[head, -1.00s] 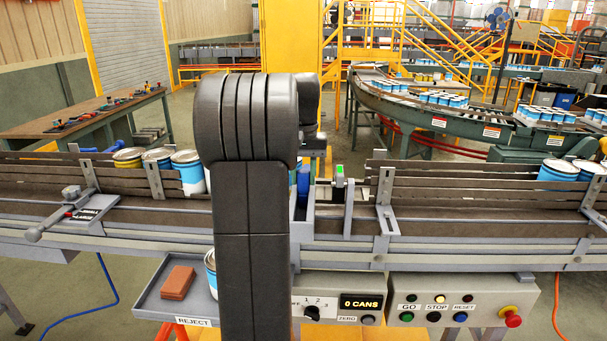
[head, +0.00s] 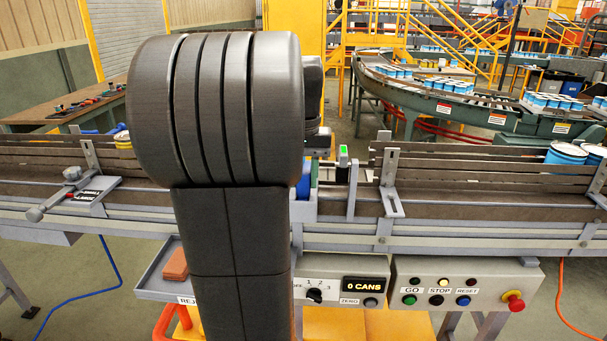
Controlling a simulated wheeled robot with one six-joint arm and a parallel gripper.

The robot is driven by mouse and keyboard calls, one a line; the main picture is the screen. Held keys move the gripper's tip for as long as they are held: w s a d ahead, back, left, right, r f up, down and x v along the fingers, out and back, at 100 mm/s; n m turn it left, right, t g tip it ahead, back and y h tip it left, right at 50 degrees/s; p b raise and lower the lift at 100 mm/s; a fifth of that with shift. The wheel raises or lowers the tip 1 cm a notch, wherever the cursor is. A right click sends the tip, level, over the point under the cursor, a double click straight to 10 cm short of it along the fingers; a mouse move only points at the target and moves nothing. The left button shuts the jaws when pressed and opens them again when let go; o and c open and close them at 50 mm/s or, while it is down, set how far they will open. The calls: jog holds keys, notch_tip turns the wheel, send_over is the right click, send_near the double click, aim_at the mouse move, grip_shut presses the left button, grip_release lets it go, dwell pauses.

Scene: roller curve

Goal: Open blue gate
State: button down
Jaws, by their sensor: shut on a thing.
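The blue gate (head: 304,182) shows as a small blue piece at the conveyor's middle, just right of my arm; most of it is hidden. My gripper (head: 319,150) shows only in part, directly above the blue piece at the end of my dark wrist. Its fingertips are hard to make out, but it appears shut on the blue gate. My large dark arm covers the conveyor to the left of the gate.
A yellow-banded can (head: 124,145) stands on the belt left of my arm, and blue-and-white cans (head: 565,153) stand at the right. Grey guide brackets (head: 391,185) rise beside the gate. The control box (head: 462,285) and reject tray (head: 160,275) sit in front.

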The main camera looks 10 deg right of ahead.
jog(key=c, duration=1.2)
grip_release()
jog(key=shift+s, duration=0.15)
jog(key=shift+o, duration=0.8)
jog(key=shift+s, duration=0.15)
notch_tip(320, 180, up, 14)
jog(key=shift+f, duration=0.15)
notch_tip(320, 180, down, 14)
jog(key=shift+r, duration=0.15)
jog(key=shift+w+d, duration=0.1)
jog(key=shift+w, duration=0.5)
